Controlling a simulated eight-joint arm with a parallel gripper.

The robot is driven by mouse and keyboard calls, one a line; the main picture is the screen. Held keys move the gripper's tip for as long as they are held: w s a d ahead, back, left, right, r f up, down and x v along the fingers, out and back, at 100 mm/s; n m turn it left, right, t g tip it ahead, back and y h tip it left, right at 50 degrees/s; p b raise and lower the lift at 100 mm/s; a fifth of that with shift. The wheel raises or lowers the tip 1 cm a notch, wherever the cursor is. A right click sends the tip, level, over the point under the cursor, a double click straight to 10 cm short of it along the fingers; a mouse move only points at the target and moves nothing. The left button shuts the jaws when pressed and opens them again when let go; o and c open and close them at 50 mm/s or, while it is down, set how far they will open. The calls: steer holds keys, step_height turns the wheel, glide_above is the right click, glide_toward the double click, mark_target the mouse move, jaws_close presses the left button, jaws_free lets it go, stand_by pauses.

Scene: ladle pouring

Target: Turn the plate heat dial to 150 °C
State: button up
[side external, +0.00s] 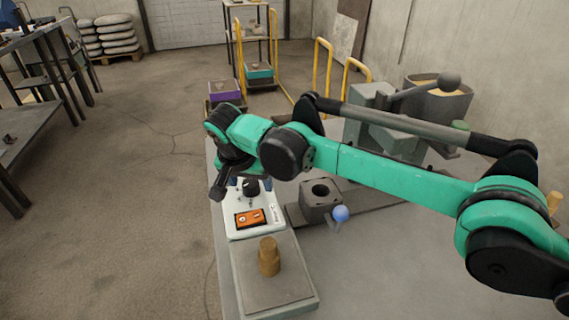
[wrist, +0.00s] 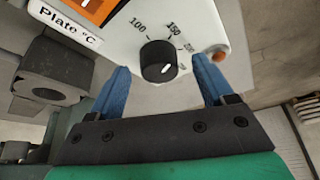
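The plate heat dial (wrist: 158,62) is a round black knob on a white panel (wrist: 205,22). Its white mark shows at the knob's lower right, on the side away from the printed 100 and 150; I cannot read its exact setting. In the side view the dial (side external: 251,188) sits at the far end of the white control box (side external: 236,226). My gripper (wrist: 161,68) is open, with one blue finger on each side of the knob and visible gaps between. The side view shows my gripper (side external: 250,182) over the dial, partly hidden by the wrist.
An orange display (side external: 250,218) is on the box. The grey plate (side external: 290,292) in front bears a brass-coloured piece (side external: 268,256). A grey block with a hole (side external: 320,200) and a blue ball (side external: 341,213) stand to the right. An orange button (wrist: 220,55) sits near the right finger.

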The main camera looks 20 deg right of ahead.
mark_target(248, 201)
steer(key=shift+v, duration=2.85)
steer(key=shift+d, duration=0.1)
steer(key=shift+d+r, duration=0.25)
steer(key=shift+r, duration=0.05)
steer(key=s+d+r+n+y, duration=0.2)
steer(key=s+d+r, duration=0.1)
steer(key=d+r, duration=0.3)
steer(key=s+d+r+n+y, duration=0.1)
steer(key=s+d+r+n, duration=0.2)
steer(key=d, duration=0.6)
steer(key=s+d+f+t, duration=0.1)
steer(key=s+d+f, duration=0.2)
steer(key=s+d, duration=0.2)
steer(key=s+d+f+t, duration=0.2)
steer(key=s+d, duration=0.4)
steer(key=d, duration=0.2)
steer(key=shift+d+f+n+h, duration=0.25)
steer(key=shift+f+n+h, duration=0.05)
steer(key=shift+f+h, duration=0.1)
